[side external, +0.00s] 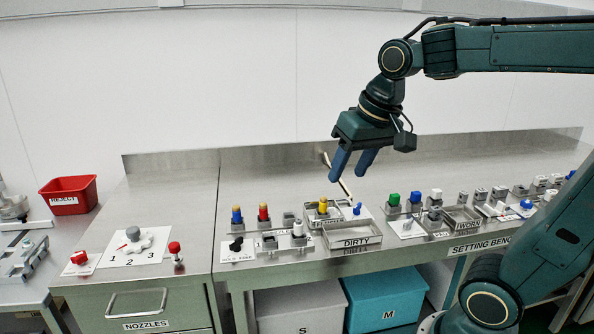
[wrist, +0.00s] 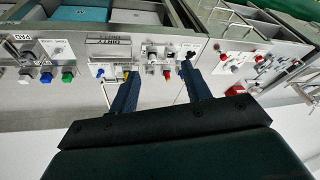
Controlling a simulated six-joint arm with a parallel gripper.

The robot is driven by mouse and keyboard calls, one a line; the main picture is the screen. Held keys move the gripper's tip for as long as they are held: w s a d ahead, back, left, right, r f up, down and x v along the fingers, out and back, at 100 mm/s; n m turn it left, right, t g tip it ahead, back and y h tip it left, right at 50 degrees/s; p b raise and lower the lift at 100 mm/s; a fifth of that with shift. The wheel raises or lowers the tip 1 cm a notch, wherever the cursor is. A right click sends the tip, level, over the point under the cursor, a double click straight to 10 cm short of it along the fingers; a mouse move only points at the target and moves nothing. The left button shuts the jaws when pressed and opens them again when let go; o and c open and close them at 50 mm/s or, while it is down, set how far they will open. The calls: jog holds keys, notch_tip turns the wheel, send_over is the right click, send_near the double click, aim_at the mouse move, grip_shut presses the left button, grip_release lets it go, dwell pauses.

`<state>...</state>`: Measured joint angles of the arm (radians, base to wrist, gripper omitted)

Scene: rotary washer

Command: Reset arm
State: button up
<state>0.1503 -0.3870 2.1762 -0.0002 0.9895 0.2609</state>
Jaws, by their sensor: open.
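My gripper (side external: 353,163) is in the air above the bench. Its two blue fingers are apart with nothing between them. In the wrist view the gripper (wrist: 160,88) also shows open fingers, with the bench fixtures beyond them. My gripper touches nothing. The fixtures below it include a yellow-topped piece (side external: 323,206), a blue-handled piece (side external: 357,209) and a clear tray marked DIRTY (side external: 352,238).
Several small fixtures line the setting bench (side external: 480,247), including a green-topped piece (side external: 394,199). At left are a rotary dial numbered 1, 2, 3 (side external: 134,240), a red knob (side external: 175,248) and a red REJECT bin (side external: 70,198). The bench's back strip is largely clear.

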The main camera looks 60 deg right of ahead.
jog(key=s+a+f+n+t, duration=0.1)
jog(key=s+a+f+n, duration=0.3)
jog(key=s, duration=0.5)
jog(key=shift+n+y, duration=0.3)
jog(key=shift+n, duration=0.1)
